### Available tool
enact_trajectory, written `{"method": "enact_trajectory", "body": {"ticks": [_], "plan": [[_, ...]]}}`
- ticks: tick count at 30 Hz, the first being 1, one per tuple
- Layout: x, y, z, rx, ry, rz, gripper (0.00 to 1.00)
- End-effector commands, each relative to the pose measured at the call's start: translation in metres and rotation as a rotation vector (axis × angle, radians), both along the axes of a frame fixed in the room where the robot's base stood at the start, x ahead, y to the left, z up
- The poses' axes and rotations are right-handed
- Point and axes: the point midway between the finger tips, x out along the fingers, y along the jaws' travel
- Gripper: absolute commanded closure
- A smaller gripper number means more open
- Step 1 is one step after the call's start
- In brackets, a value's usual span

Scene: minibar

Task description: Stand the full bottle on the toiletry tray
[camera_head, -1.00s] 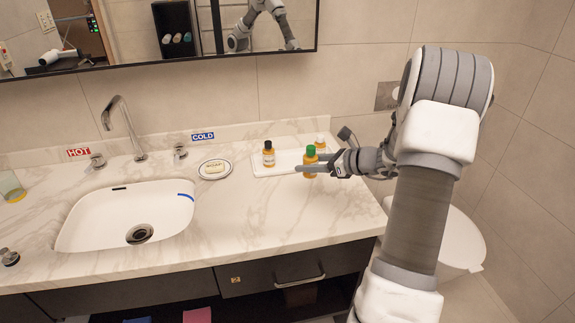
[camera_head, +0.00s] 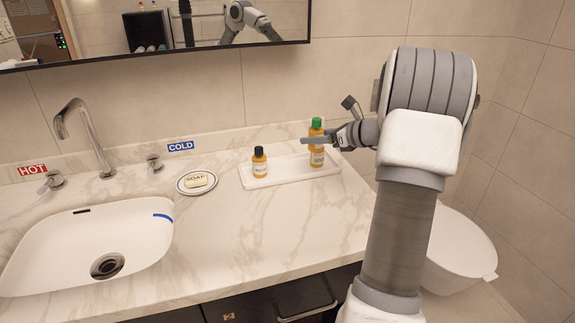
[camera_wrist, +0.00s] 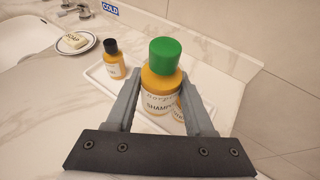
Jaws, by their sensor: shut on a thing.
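The shampoo bottle with a green cap (camera_head: 317,157) is upright between my gripper's fingers (camera_head: 322,139). In the wrist view the green-capped bottle (camera_wrist: 161,83) fills the space between both fingers (camera_wrist: 160,112); my gripper is shut on it. It appears over the right end of the white toiletry tray (camera_head: 284,178); I cannot tell if its base touches. A black-capped orange bottle (camera_head: 260,166) stands upright on the tray's left part. Another orange bottle (camera_wrist: 178,116) is mostly hidden behind the held one in the wrist view.
A soap dish (camera_head: 197,187) with a soap bar lies left of the tray. The sink (camera_head: 90,240) and faucet (camera_head: 85,130) are farther left. The wall is close behind the tray. The marble counter (camera_head: 260,235) in front is clear. A toilet (camera_head: 458,245) is at the right.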

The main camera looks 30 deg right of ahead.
Motion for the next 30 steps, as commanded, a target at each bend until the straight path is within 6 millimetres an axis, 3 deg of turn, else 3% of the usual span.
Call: {"method": "enact_trajectory", "body": {"ticks": [1,6,12,17,24,30], "plan": [[0.012,0.009,-0.012,0.003,0.001,0.004,1.0],[0.043,0.03,-0.034,0.002,0.001,0.005,1.0],[0.064,0.042,-0.047,0.0,0.0,0.001,1.0],[0.067,0.044,-0.056,0.002,0.001,-0.001,1.0],[0.067,0.044,-0.089,0.002,0.001,0.0,1.0],[0.067,0.044,-0.088,0.0,-0.001,0.0,1.0]]}}
